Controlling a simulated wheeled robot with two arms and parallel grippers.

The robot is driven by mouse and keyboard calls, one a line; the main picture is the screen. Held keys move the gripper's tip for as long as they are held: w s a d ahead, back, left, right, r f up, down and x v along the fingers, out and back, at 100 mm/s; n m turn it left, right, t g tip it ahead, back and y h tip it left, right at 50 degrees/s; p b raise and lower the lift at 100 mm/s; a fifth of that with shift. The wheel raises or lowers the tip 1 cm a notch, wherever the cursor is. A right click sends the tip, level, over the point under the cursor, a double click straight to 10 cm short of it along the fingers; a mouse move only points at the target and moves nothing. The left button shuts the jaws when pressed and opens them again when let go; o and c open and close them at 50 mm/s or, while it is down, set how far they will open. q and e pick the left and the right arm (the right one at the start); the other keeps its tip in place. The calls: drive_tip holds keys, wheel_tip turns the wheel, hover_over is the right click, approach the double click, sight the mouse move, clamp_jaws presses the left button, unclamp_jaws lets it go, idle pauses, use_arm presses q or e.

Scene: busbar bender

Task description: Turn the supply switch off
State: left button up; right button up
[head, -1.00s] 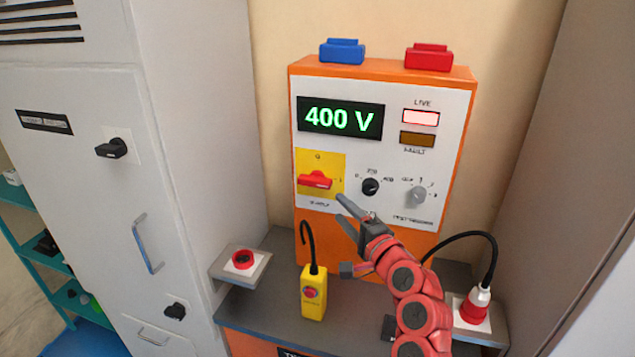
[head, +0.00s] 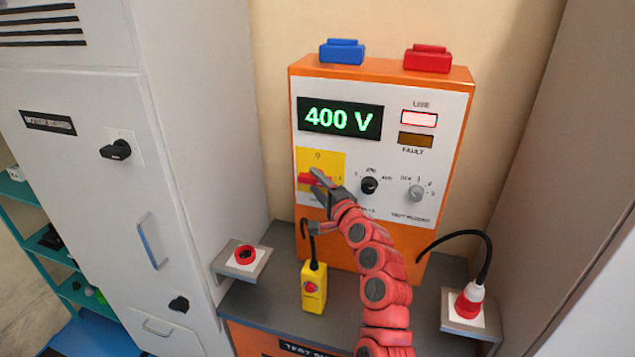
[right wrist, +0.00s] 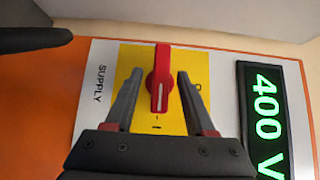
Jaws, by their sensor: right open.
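The supply switch has a red handle (head: 304,178) on a yellow plate (head: 335,160), at the left of the orange test unit's white panel. In the head view my right gripper (head: 316,178) is at the switch and covers part of it. In the right wrist view the red handle (right wrist: 160,80) shows between the two spread fingers of the right gripper (right wrist: 160,73), with a gap on each side. The handle's white line points to the I mark, with the O mark a quarter turn away. The display (head: 340,118) reads 400 V and the LIVE lamp (head: 419,119) is lit.
A black knob (head: 369,185) and a grey knob (head: 416,194) sit right of the switch. Below are a yellow pendant (head: 314,288), a red button on a shelf (head: 228,262) and a red plug (head: 469,300) with a black cable. A grey cabinet (head: 80,110) stands left.

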drive_tip(key=shift+c, duration=0.3)
clamp_jaws()
drive_tip(key=shift+r, duration=0.1)
